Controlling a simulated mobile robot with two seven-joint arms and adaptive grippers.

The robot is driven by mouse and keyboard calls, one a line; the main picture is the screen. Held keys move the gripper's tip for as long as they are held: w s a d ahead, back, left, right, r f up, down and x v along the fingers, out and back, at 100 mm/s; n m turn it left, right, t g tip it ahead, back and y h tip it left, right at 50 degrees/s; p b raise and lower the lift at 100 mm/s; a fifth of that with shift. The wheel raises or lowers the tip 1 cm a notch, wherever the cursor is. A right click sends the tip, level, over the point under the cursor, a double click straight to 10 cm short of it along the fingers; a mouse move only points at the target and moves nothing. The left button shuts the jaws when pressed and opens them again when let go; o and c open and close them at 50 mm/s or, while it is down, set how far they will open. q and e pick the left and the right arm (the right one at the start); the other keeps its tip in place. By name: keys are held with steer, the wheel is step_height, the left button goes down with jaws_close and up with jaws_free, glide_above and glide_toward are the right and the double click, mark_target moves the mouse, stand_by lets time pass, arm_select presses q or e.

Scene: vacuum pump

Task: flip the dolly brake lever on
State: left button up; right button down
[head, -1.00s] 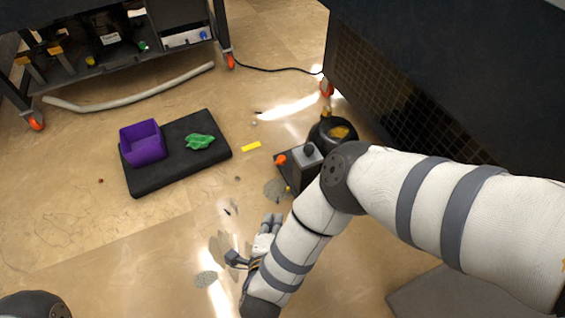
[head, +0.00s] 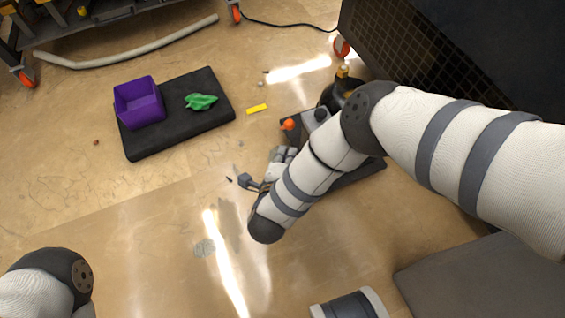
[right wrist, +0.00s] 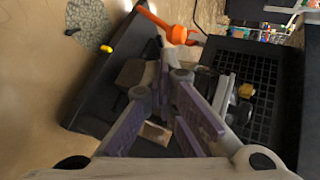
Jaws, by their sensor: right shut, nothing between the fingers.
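The dolly (head: 358,176) is a low black platform on the floor, partly hidden by my right arm in the head view. An orange lever (head: 289,124) shows at its back left; the right wrist view shows an orange lever (right wrist: 178,33) with an arm and a rounded hub beyond my fingertips. I cannot tell its setting. The dark pump (head: 333,94) behind my arm is partly hidden. My right gripper (head: 272,166) is shut and empty by the dolly's left side, apart from the lever. Its grey-purple fingers (right wrist: 165,82) show over the dolly. My left gripper is out of view.
A purple bin (head: 138,102) and a green cloth-like item (head: 201,101) rest on a black mat (head: 180,137) at left. A yellow strip (head: 257,109) lies on the floor. A dark grilled cabinet (head: 430,70) stands behind the dolly. The floor at centre left is clear.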

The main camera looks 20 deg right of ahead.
mark_target(286, 127)
steer(key=r+b+x, duration=0.1)
steer(key=b+x, duration=0.2)
steer(key=x, duration=0.4)
steer(key=shift+w, duration=0.2)
steer(key=shift+d+r, duration=0.1)
